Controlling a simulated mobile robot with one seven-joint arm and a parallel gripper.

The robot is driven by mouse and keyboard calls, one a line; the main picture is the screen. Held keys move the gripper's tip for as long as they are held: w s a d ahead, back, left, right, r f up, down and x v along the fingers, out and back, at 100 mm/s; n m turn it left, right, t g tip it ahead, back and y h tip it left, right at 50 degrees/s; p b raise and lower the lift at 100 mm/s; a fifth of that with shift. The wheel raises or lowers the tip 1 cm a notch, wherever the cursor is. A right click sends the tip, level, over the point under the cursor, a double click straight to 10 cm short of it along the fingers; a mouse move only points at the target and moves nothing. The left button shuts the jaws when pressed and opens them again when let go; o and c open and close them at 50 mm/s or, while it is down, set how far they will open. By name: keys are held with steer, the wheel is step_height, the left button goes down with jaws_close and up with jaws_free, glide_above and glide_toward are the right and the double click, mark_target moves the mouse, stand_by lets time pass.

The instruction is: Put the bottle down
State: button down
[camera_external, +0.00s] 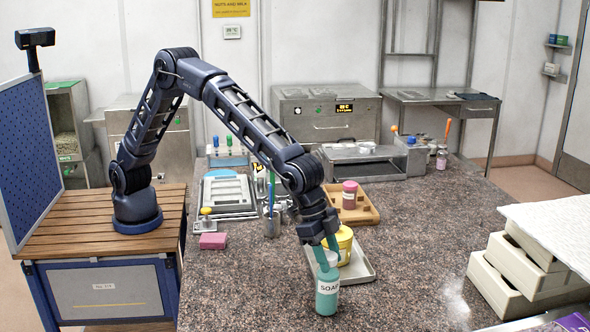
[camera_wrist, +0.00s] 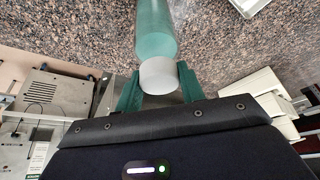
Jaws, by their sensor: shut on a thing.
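The teal bottle (camera_external: 327,299), with a white label reading SOAP, is upright over the front of the speckled countertop (camera_external: 408,262). My gripper (camera_external: 326,256) reaches down from above and is shut on the top of the bottle. In the wrist view the green fingers of my gripper (camera_wrist: 159,86) stand on both sides of the bottle's white cap (camera_wrist: 158,76), and the teal body (camera_wrist: 155,32) extends away from them. I cannot tell whether the bottle's base touches the countertop.
A grey tray (camera_external: 358,270) with a yellow tub (camera_external: 343,240) stands just behind the bottle. A wooden tray (camera_external: 366,216) with a pink-capped jar (camera_external: 349,194) is farther back. Stacked pale boxes (camera_external: 515,264) stand at right. The countertop between bottle and boxes is clear.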

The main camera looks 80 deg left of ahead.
steer(key=shift+f, duration=0.15)
steer(key=c, duration=0.9)
jaws_free()
steer(key=shift+o, duration=0.2)
steer(key=v, duration=1.2)
steer(key=a+r+n, duration=0.1)
steer(key=a+r, duration=0.3)
steer(key=a, duration=0.7)
steer(key=a+r+n, duration=0.1)
steer(key=a+r, duration=0.4)
steer(key=a, duration=0.6)
steer(key=s+a+r+n+t+y, duration=0.1)
steer(key=s+a+r, duration=0.15)
steer(key=a, duration=0.65)
steer(key=s+a+r+n+y, duration=0.1)
steer(key=s+a, duration=0.3)
steer(key=a, duration=0.6)
steer(key=s+a+f+n, duration=0.2)
steer(key=s+a+f, duration=0.2)
steer(key=s+a, duration=0.7)
steer(key=s+a+f+n+y, duration=0.1)
steer(key=s+a+f+n, duration=0.2)
steer(key=s+a, duration=0.8)
steer(key=s+f, duration=0.1)
steer(key=s, duration=0.2)
steer(key=shift+s, duration=0.15)
